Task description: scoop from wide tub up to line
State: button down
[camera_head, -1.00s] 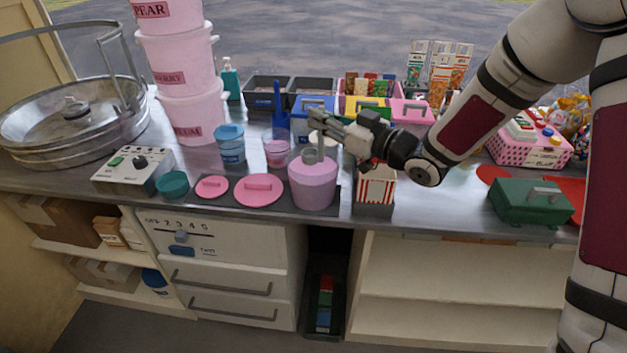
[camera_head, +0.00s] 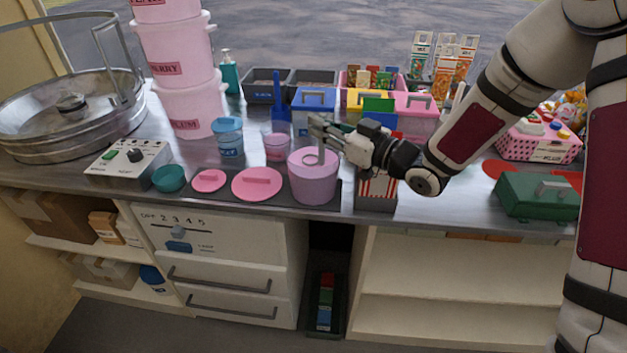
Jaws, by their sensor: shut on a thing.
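A wide pink tub (camera_head: 314,187) stands open on the counter, below my gripper. My gripper (camera_head: 319,129) reaches in from the right and is shut on the upright handle of a small greyish scoop (camera_head: 320,155). The scoop's lower end is inside the tub's mouth. Its bowl and any fill line on it are too small or hidden to make out. What the tub holds is hard to see. A small pink-banded clear cup (camera_head: 277,147) stands behind and left of the tub.
A large pink lid (camera_head: 257,184) and a smaller lid (camera_head: 208,181) lie left of the tub. A red-striped box (camera_head: 377,190) stands close on its right, under my wrist. Stacked pink buckets (camera_head: 185,110) and a control box (camera_head: 128,165) stand left.

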dwell(0.4)
notch_tip(320, 180, up, 8)
jog(key=p, duration=0.4)
jog(key=shift+s+f+p, duration=0.1)
jog(key=shift+f+p, duration=0.05)
jog(key=shift+p, duration=0.25)
jog(key=shift+r, duration=0.4)
